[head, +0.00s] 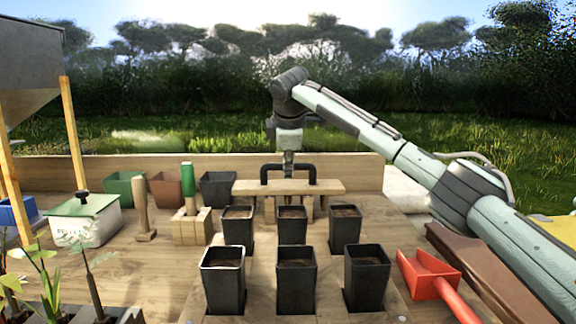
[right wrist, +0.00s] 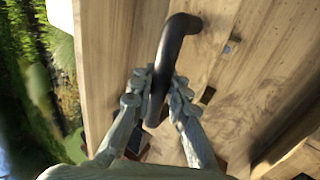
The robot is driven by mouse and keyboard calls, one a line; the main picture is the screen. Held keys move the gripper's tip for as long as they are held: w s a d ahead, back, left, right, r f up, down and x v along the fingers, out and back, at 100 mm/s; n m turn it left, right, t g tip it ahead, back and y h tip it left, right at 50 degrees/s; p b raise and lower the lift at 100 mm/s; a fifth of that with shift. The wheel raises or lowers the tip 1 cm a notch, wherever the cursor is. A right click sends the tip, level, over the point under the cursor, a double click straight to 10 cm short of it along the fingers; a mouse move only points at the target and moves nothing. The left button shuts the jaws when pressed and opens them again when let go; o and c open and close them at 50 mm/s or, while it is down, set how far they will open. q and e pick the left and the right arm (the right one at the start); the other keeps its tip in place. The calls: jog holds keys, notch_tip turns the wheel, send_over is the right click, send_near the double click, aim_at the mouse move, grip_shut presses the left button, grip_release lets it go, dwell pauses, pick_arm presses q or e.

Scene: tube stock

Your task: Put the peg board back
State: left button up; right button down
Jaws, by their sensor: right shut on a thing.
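The peg board (head: 245,187) is a pale wooden plank with short pegs under it and a black arched handle (head: 265,172) on top. It is level at the back of the bench, behind the black pots. My right gripper (head: 289,170) comes down from above and is shut on the handle. In the right wrist view, the gripper's two fingers (right wrist: 157,92) close on either side of the handle (right wrist: 178,28). The front pots hide part of the pegs, and I cannot tell whether they touch the bench. My left gripper is not in view.
Several soil-filled black pots (head: 295,285) stand in two rows in front. A wooden block with a green-handled tool (head: 190,222), a wooden dibber (head: 142,205) and a lidded white tin (head: 85,220) stand left. A red scoop (head: 430,270) lies right. A low wooden wall (head: 180,163) closes the back.

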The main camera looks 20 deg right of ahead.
jog(key=c, duration=1.5)
grip_release()
jog(key=shift+r, duration=0.15)
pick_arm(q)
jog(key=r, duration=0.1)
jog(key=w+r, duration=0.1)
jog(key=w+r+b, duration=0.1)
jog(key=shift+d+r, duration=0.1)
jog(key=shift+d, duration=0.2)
pick_arm(e)
jog(key=v, duration=1.2)
jog(key=shift+r, duration=0.4)
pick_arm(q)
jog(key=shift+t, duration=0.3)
pick_arm(e)
jog(key=shift+s+f, duration=0.1)
